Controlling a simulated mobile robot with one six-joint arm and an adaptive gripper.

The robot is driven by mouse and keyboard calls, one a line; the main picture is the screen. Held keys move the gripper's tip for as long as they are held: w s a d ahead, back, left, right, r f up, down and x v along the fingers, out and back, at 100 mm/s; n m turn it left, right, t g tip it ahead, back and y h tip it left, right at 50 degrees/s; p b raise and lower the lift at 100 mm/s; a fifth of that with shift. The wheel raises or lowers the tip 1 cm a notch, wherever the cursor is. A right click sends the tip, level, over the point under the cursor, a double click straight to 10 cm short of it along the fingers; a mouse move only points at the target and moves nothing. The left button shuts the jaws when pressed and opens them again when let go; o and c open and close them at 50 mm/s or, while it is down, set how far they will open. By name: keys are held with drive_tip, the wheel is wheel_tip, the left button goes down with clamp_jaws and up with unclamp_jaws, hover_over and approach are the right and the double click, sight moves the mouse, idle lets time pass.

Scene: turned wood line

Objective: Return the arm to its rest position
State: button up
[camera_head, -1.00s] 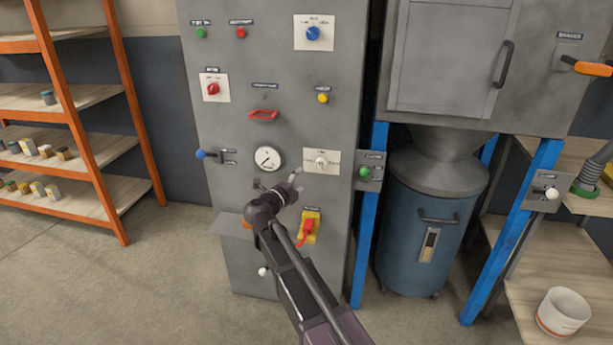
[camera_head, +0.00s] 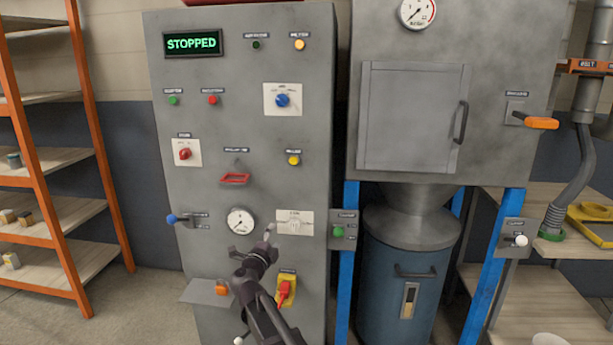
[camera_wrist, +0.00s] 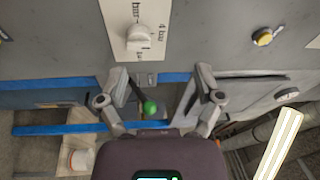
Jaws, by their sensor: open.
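My gripper (camera_head: 268,238) is in front of the lower part of the grey control cabinet (camera_head: 205,110), just left of and below a white rotary knob (camera_head: 294,222) on a pale plate. In the wrist view my gripper (camera_wrist: 160,80) is open, its two fingers apart with nothing held between them. The white knob (camera_wrist: 140,38) shows beyond the fingertips, and a green button (camera_wrist: 150,107) on a dark bracket shows between the fingers. Whether the fingers touch the panel cannot be told.
A red switch on a yellow plate (camera_head: 286,290) is close to my arm. An orange-posted shelf (camera_head: 60,150) stands left. A blue drum (camera_head: 405,285) stands right, under a grey housing (camera_head: 410,120).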

drive_tip(key=s+d+f+n+g+y, duration=0.5)
drive_tip(key=s+d+f+n+y, duration=0.15)
drive_tip(key=n, duration=0.35)
drive_tip(key=s+d+f+n+g+y, duration=0.55)
drive_tip(key=f+n, duration=0.25)
drive_tip(key=n, duration=0.2)
drive_tip(key=s+d+f+g+h, duration=0.3)
drive_tip(key=s+d+g, duration=0.1)
drive_tip(key=s+d, duration=0.35)
drive_tip(key=s+d+f+g+h, duration=0.3)
drive_tip(key=s+d+g, duration=0.1)
drive_tip(key=s+d, duration=0.35)
wheel_tip(320, 180, up, 26)
drive_tip(key=p, duration=2.6)
drive_tip(key=shift+w+d, duration=0.15)
drive_tip(key=shift+d, duration=0.2)
drive_tip(key=shift+c, duration=0.3)
